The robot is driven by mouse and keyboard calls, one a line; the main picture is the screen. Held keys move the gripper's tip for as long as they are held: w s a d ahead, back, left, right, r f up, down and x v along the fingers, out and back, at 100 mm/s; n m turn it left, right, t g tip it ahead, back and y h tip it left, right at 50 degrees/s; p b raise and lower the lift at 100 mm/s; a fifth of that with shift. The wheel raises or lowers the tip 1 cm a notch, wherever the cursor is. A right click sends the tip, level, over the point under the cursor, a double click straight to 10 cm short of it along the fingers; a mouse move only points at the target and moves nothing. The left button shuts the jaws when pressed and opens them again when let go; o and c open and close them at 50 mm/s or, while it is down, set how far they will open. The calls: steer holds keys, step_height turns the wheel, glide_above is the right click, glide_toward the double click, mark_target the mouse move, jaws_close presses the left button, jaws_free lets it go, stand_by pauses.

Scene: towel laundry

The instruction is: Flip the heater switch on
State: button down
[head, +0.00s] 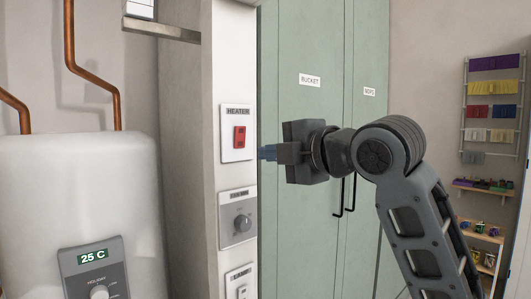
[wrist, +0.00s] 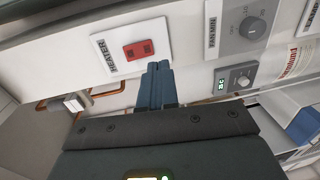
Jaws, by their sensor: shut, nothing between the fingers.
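The heater switch (head: 239,137) is a red rocker on a white plate labelled HEATER, on the narrow wall left of the green cupboard. In the wrist view the red switch (wrist: 138,49) lies just beyond and left of my fingertips. My gripper (head: 266,153) is shut and empty, its blue fingers pointing left toward the wall, a little right of and below the switch. In the wrist view the shut fingers (wrist: 160,70) end near the lower edge of the heater plate. Whether they touch the plate, I cannot tell.
Below the heater plate are a grey dial panel (head: 238,218) and another switch plate (head: 239,284). A white tank (head: 80,210) reading 25 C stands left. Green cupboard doors (head: 300,130) are behind my gripper. A towel rack (head: 492,100) hangs at right.

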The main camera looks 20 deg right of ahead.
steer(key=f+b+v, duration=0.1)
steer(key=v, duration=0.6)
steer(key=shift+f, duration=0.3)
steer(key=shift+s+f, duration=0.1)
steer(key=shift+s, duration=0.05)
steer(key=s+a+f+m+h, duration=0.1)
steer(key=s+f+m, duration=0.4)
steer(key=f, duration=0.4)
steer(key=s+a+f+m+t+h, duration=0.1)
steer(key=s+f+m+h, duration=0.15)
steer(key=f+m, duration=0.55)
steer(key=s+a+f+m+h, duration=0.1)
steer(key=s+f+m, duration=0.4)
steer(key=f, duration=0.6)
steer(key=s+f+m, duration=0.1)
steer(key=s+f, duration=0.1)
steer(key=s, duration=0.7)
steer(key=s+d+f+m+g, duration=0.1)
steer(key=s+f, duration=0.2)
steer(key=s, duration=0.7)
steer(key=s+f+m+g, duration=0.1)
steer(key=s+f, duration=0.1)
steer(key=s, duration=0.7)
steer(key=shift+s+d+f+m+h, duration=0.3)
steer(key=shift+s+h, duration=0.05)
